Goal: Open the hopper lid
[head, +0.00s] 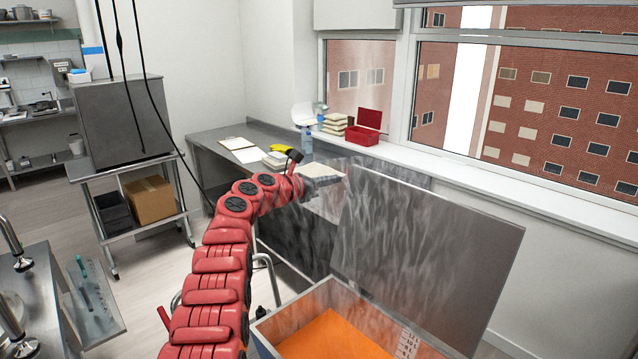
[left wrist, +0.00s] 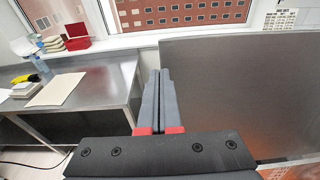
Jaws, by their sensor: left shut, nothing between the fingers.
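The hopper (head: 285,325) stands at the bottom of the head view, its top open on a bright orange filling. Its grey metal lid (head: 435,255) stands raised and tilted up behind the opening. The lid also fills the right of the left wrist view (left wrist: 240,85). My left gripper (head: 332,173) is near the lid's upper left corner, at the end of the red arm. Its fingers (left wrist: 158,95) are shut together and empty, left of the lid's edge; I cannot tell whether they touch it. My right gripper is not in view.
A steel counter (head: 215,145) behind holds a clipboard, papers and a bottle (head: 306,140). A red bin (head: 362,135) sits by the window. A cart (head: 140,220) with a cardboard box stands left. Wispy white streaks hang before the lid.

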